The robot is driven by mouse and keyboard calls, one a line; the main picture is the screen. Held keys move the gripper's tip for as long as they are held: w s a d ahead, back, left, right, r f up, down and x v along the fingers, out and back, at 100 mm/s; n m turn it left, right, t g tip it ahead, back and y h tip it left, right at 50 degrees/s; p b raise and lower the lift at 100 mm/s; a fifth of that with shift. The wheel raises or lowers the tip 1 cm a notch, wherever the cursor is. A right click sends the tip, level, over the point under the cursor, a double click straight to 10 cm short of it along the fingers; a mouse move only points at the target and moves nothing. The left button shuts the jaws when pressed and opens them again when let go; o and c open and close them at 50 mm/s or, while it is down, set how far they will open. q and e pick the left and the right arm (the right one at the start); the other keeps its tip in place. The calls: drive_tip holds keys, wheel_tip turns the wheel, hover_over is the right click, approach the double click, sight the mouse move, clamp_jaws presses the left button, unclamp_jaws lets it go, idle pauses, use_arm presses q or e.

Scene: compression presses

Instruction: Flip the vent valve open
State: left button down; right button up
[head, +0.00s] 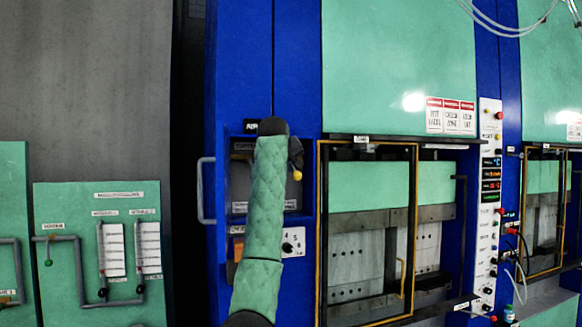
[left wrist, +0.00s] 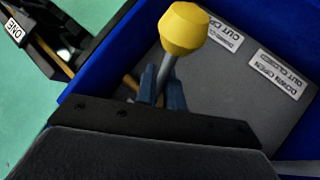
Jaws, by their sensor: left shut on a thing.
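The vent valve's lever ends in a yellow knob (head: 297,175) in the head view, at the right side of a recessed grey panel (head: 240,180) in the blue cabinet. In the left wrist view the faceted yellow knob (left wrist: 184,28) tops a thin grey rod. My left gripper (left wrist: 163,88) has its blue fingers closed around that rod, just below the knob. Labels on the panel (left wrist: 281,72) appear upside down there and read "DOWN OPEN" and "OUT CLOSED". In the head view my green-sleeved left arm covers the gripper and much of the panel. My right gripper is not in view.
A grey handle (head: 206,190) sticks out left of the recess. A selector dial (head: 288,247) sits below it. The yellow-framed press door (head: 414,230) stands close on the right. A green board with pipes (head: 120,195) is at the left.

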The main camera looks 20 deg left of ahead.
sight(290, 164)
use_arm(q)
drive_tip(key=shift+r, duration=0.25)
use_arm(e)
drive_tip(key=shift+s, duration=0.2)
use_arm(q)
drive_tip(key=c, duration=1.6)
unclamp_jaws()
drive_tip(key=shift+o, duration=0.4)
drive_tip(key=shift+f, duration=0.15)
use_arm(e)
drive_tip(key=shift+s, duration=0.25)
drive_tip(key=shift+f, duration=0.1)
